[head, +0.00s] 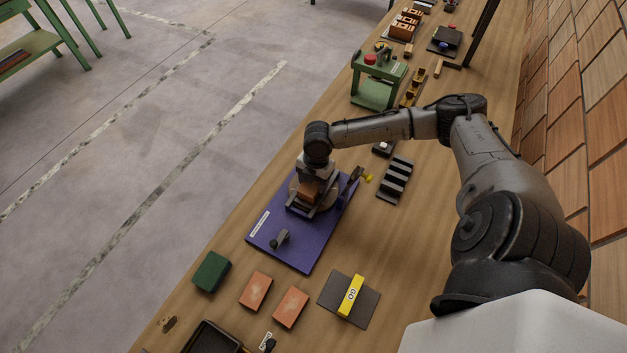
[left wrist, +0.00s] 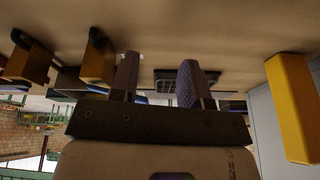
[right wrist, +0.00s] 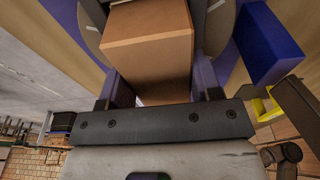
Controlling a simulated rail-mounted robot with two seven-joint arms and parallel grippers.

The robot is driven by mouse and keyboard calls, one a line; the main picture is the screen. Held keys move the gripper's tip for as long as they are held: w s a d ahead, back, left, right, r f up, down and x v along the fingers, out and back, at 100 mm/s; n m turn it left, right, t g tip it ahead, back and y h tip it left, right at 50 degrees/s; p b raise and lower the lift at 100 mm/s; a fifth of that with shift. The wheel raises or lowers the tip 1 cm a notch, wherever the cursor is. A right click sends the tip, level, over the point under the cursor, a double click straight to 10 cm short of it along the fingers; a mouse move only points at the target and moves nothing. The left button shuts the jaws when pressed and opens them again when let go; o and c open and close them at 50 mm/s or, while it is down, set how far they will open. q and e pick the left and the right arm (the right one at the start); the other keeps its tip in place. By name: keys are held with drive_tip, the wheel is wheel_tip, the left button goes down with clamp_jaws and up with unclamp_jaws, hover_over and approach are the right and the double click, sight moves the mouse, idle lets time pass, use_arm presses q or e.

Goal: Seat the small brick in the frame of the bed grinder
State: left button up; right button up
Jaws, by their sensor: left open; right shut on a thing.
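The bed grinder is a purple base (head: 300,247) on the bench, with a round disc and a dark grey frame (head: 293,208) on it. My right gripper (head: 312,182) points down over the frame, shut on the small orange-brown brick (head: 309,194). In the right wrist view the brick (right wrist: 150,50) sits between the fingers, with the pale disc (right wrist: 215,25) behind it. The brick is at or just above the frame; I cannot tell whether it touches. My left gripper (left wrist: 158,82) shows only in the left wrist view, open and empty.
A green block (head: 211,271), two orange bricks (head: 255,291) and a yellow GO block (head: 350,295) on a dark plate lie nearer on the bench. A black rack (head: 395,180) stands right of the grinder. A green machine (head: 376,85) stands farther back. A brick wall runs along the right.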

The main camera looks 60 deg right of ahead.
use_arm(q)
drive_tip(key=shift+d, duration=0.1)
use_arm(e)
drive_tip(key=o, duration=0.8)
drive_tip(key=shift+c, duration=0.2)
use_arm(q)
drive_tip(key=shift+d, duration=0.15)
use_arm(e)
drive_tip(key=o, duration=0.4)
drive_tip(key=shift+c, duration=0.2)
use_arm(q)
drive_tip(key=shift+a+r+p, duration=0.2)
drive_tip(key=shift+r+p, duration=0.3)
use_arm(e)
drive_tip(key=r, duration=0.3)
drive_tip(key=d+r, duration=0.1)
drive_tip(key=r, duration=0.6)
drive_tip(key=shift+d+r, duration=0.2)
drive_tip(key=shift+d, duration=0.15)
use_arm(q)
drive_tip(key=shift+r, duration=0.1)
drive_tip(key=shift+d, duration=0.1)
use_arm(e)
drive_tip(key=shift+d+r, duration=0.1)
drive_tip(key=shift+r, duration=0.7)
use_arm(q)
drive_tip(key=shift+d, duration=0.1)
